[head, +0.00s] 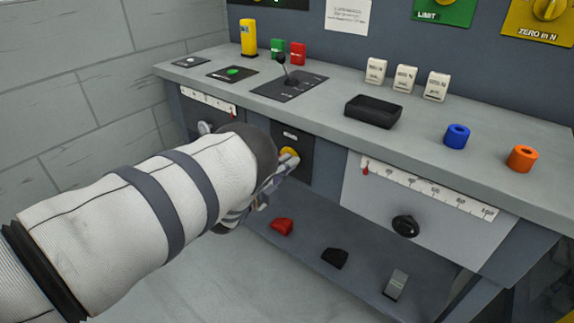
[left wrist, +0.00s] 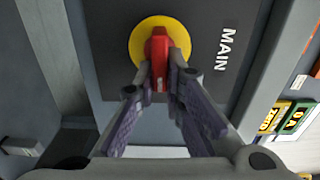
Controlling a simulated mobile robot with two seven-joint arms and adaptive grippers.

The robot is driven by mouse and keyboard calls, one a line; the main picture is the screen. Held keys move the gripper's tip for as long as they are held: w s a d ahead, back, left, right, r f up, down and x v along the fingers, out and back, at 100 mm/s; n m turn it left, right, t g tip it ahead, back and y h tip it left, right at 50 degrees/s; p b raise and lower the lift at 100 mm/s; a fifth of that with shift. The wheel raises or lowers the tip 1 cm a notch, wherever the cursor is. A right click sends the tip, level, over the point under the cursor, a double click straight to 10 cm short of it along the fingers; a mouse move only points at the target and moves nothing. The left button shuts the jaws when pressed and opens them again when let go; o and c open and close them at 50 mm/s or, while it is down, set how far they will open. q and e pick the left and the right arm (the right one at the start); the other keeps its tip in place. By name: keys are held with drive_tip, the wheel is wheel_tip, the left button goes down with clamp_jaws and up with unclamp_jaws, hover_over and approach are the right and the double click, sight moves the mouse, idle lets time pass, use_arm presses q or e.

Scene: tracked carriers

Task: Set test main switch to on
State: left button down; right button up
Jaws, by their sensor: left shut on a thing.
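The main switch is a red handle (left wrist: 158,62) on a round yellow plate (left wrist: 142,38), on a dark panel labelled MAIN. In the head view its yellow plate (head: 291,154) shows on the front of the bench, partly hidden by my gripper. My left gripper (left wrist: 160,78) is shut on the red handle, one finger on each side. In the head view the left gripper (head: 284,168) is at the switch, and the handle is mostly hidden. The right gripper is not in view.
The bench top holds a lever (head: 283,70), a black tray (head: 373,111), a blue ring (head: 456,136) and an orange ring (head: 522,158). A black knob (head: 405,226) sits on the front right. Red (head: 282,226) and black (head: 335,258) pieces lie on the lower shelf.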

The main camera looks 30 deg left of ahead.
use_arm(q)
drive_tip(key=shift+f, duration=0.1)
idle(0.3)
drive_tip(key=c, duration=1.7)
unclamp_jaws()
drive_tip(key=shift+m, duration=0.3)
drive_tip(key=s, duration=0.8)
drive_tip(key=s+a, duration=0.1)
drive_tip(key=s, duration=0.3)
